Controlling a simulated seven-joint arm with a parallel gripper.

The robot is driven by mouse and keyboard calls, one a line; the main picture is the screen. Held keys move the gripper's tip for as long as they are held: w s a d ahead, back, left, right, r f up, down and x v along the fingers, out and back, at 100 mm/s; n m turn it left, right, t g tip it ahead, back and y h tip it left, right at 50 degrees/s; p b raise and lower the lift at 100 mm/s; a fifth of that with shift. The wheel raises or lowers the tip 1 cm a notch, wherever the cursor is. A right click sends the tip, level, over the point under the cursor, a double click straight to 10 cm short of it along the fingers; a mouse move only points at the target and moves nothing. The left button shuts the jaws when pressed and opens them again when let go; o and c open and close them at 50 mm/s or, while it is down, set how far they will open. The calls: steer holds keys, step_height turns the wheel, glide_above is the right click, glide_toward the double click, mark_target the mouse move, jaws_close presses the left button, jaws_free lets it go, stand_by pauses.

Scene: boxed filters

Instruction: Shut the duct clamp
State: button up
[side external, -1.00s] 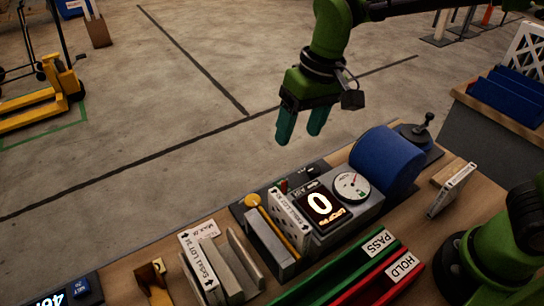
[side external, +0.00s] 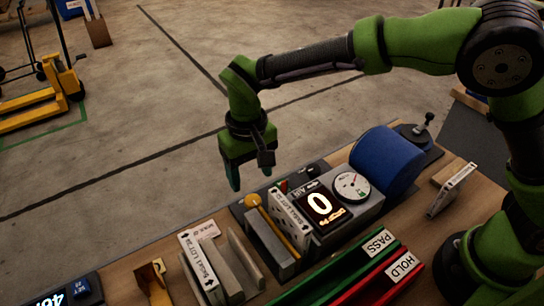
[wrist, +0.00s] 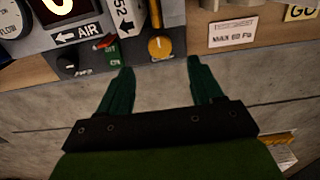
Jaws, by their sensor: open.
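The duct clamp appears to be the long yellow lever with a round knob (side external: 252,200) on the grey test rig (side external: 350,213). It also shows in the wrist view (wrist: 158,46), top centre. Its bar runs beside a white boxed filter (side external: 291,218) that stands upright in the rig. I cannot tell how far the clamp is closed. My gripper (side external: 231,183) is open and empty, fingers pointing down, above and just left of the knob. In the wrist view the knob lies beyond and between my fingertips (wrist: 160,68), apart from them.
The rig carries a display reading 0, a round gauge (side external: 351,187) and a red AIR switch (wrist: 105,42). A blue drum (side external: 386,160) stands behind. Green PASS (side external: 345,264) and red HOLD (side external: 380,283) trays lie in front. A filter rack (side external: 236,262) is at left.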

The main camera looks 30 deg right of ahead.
mark_target(253, 200)
step_height(253, 200, down, 8)
steer(key=shift+r, duration=0.2)
steer(key=shift+c, duration=0.5)
